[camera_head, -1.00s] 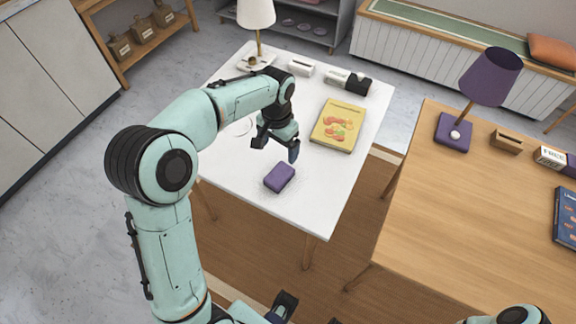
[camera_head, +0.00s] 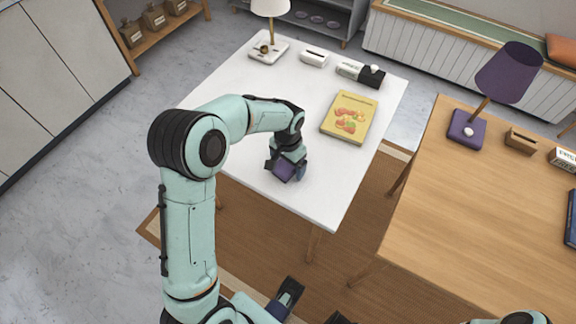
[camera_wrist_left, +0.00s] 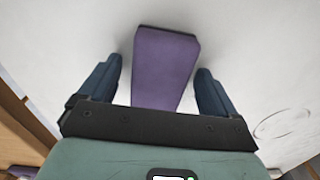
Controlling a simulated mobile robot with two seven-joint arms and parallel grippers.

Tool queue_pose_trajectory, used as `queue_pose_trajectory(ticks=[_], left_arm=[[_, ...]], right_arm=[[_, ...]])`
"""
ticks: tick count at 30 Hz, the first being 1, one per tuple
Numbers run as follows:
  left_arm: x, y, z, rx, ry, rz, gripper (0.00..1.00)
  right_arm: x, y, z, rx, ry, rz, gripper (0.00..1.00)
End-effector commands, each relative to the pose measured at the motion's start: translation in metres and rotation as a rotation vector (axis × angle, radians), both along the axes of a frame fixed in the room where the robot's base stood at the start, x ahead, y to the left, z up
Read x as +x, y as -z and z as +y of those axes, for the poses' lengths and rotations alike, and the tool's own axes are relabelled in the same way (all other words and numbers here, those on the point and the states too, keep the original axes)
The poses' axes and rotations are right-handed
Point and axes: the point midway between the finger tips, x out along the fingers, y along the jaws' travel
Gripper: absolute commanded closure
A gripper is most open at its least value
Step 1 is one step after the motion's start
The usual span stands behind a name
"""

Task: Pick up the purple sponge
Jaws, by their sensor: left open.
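The purple sponge (camera_head: 284,172) lies on the white table near its front edge, partly hidden by my left gripper in the head view. My left gripper (camera_head: 287,174) is lowered over it. In the left wrist view, the sponge (camera_wrist_left: 164,70) is a purple block between the two dark blue fingers of the left gripper (camera_wrist_left: 158,70). The fingers are open, with a gap showing on each side of the sponge.
A yellow book (camera_head: 349,117) lies on the white table (camera_head: 240,100) right of my gripper. A white lamp (camera_head: 270,8) and small boxes (camera_head: 314,58) stand at its back. A wooden table (camera_head: 470,220) with a purple lamp (camera_head: 508,72) is at right.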

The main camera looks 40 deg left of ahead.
Motion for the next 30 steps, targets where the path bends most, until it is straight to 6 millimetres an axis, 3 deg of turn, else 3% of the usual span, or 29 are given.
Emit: queue_pose_trajectory(ticks=[6,11,12,23,30], left_arm=[[0.0,0.0,0.0,0.0,0.0,0.0,0.08],[0.0,0.0,0.0,0.0,0.0,0.0,0.61],[0.0,0.0,0.0,0.0,0.0,-0.001,0.63],[0.001,-0.004,0.0,0.0,0.0,-0.003,0.63],[0.001,-0.035,0.0,0.0,0.001,-0.007,0.63]], right_arm=[[0.0,0.0,0.0,0.0,0.0,-0.001,0.57],[0.0,0.0,0.0,0.0,0.0,-0.001,0.57],[0.0,0.0,0.0,0.0,0.0,-0.001,0.57],[0.0,-0.001,0.0,0.0,0.0,0.0,0.57],[-0.001,-0.004,0.0,0.001,-0.002,0.005,0.57]])
